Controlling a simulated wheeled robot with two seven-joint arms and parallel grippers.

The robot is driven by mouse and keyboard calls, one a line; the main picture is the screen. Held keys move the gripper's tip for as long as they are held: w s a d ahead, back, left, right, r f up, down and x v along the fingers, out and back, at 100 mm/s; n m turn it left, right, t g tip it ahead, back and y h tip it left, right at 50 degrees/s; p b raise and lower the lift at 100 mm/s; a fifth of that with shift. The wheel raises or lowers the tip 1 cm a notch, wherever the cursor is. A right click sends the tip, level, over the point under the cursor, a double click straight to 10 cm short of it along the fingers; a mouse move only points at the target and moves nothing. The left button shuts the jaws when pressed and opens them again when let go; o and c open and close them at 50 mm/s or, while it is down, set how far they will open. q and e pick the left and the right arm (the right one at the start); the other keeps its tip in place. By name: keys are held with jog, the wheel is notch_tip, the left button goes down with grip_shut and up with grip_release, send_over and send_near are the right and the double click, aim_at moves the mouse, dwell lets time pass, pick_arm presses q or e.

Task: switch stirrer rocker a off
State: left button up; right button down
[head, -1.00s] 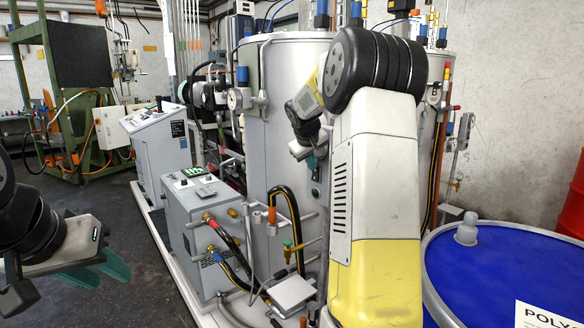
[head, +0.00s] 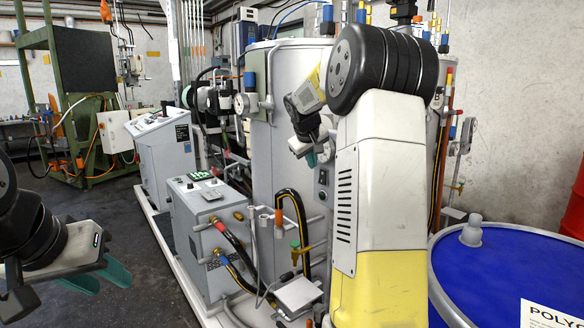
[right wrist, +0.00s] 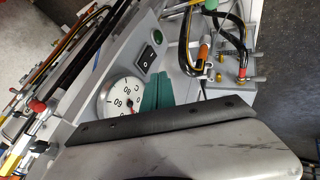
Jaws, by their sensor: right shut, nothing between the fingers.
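A black rocker switch (right wrist: 148,50) sits on a small grey panel with a round green lamp (right wrist: 168,28) beside it. In the head view the same rocker (head: 322,177) is on the front of the grey tank (head: 285,110). I cannot read a letter on it or tell its position. My right gripper (head: 312,158) is shut and empty just above and left of the switch in the head view. Its teal fingers (right wrist: 155,92) show in the right wrist view below the rocker, apart from it in the picture. My left gripper (head: 103,280) is open and empty at the far left.
A white dial gauge (right wrist: 120,98) is close to the right fingers. A grey control box (head: 200,225) with hoses stands left of the tank. A blue drum (head: 510,262) is at the right. Dark floor (head: 110,205) is clear at the left.

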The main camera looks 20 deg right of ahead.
jog(key=d+r+v, duration=0.1)
jog(key=v, duration=0.6)
jog(key=shift+w, duration=0.15)
jog(key=shift+r, duration=0.15)
